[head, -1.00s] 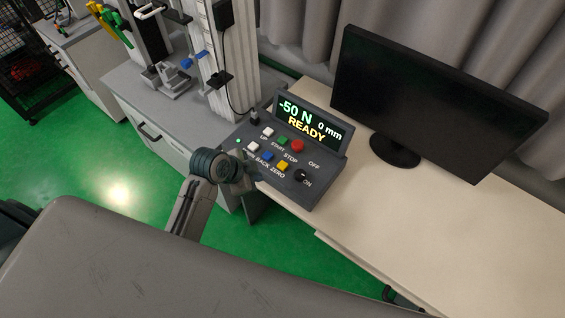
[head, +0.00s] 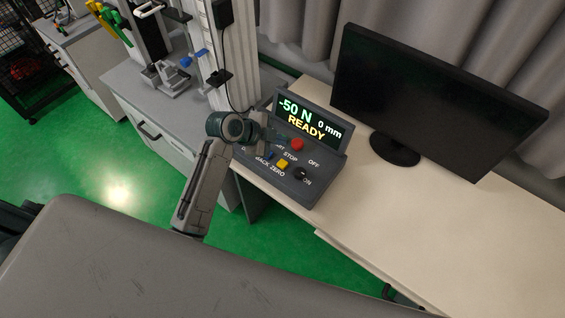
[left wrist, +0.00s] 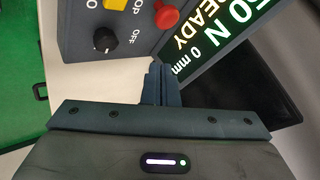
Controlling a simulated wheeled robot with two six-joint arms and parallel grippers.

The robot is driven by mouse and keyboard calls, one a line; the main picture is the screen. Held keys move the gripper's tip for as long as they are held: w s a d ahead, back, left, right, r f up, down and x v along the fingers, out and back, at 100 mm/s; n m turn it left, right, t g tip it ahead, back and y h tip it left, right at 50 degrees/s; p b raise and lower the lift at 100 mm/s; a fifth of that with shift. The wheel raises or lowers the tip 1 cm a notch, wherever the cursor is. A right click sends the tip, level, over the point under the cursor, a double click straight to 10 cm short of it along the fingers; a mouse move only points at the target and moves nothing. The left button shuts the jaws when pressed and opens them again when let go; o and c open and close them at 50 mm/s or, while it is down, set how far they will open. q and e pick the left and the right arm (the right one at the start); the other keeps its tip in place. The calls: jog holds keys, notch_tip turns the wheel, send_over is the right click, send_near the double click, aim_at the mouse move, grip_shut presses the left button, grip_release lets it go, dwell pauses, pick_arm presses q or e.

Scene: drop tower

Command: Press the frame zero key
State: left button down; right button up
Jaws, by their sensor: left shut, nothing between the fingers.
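The control box (head: 313,188) on the bench has a yellow key (head: 283,164) with the label ZERO beside it. The yellow key also shows at the top edge of the left wrist view (left wrist: 116,4), partly cut off. My left gripper (head: 281,138) is shut and empty, over the upper key row near the red stop button (head: 297,145). Its arm and fingers hide the green key and white keys. In the left wrist view the closed fingertips (left wrist: 158,76) are near the display's edge. Contact with the box cannot be told. My right gripper is not in view.
The tilted display (head: 314,120) reads -50 N, 0 mm, READY. A black knob (head: 302,173) sits between OFF and ON. A monitor (head: 430,105) stands on the bench to the right. The test frame (head: 222,60) stands behind left.

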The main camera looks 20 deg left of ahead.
pick_arm(q)
jog(key=b, duration=0.6)
send_over(279, 164)
notch_tip(279, 164, down, 8)
jog(key=shift+r, duration=0.25)
jog(key=shift+f+b, duration=0.3)
jog(key=shift+f, duration=0.25)
dwell(0.8)
jog(key=shift+f, duration=0.1)
jog(key=shift+f, duration=0.3)
